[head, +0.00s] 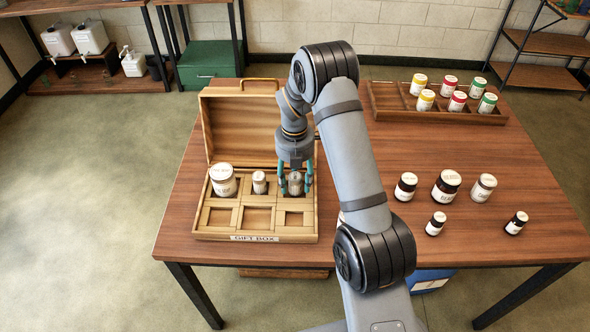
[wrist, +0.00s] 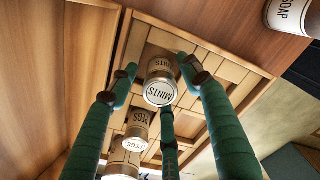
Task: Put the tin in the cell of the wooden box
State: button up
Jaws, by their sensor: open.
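The wooden box (head: 208,228), labelled GIFT BOX, stands at the table's left with its lid raised at the back. A small pale tin (head: 295,184) stands upright in its back right cell; in the wrist view the tin (wrist: 160,85) reads MINTS. My gripper (head: 295,191) is over this cell, its green fingers open around the tin. In the wrist view the fingers are spread with gaps beside the tin. The tin's base is partly hidden in the cell.
A large jar (head: 223,180) and a small jar (head: 259,182) fill the other back cells. The three front cells look empty. Several jars, including a dark one (head: 447,184), stand to the right. A tray (head: 385,112) of colored tins is behind them.

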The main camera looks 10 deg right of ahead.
aim_at(295, 176)
notch_tip(295, 176, up, 12)
jog(key=shift+f, duration=0.1)
dwell(0.5)
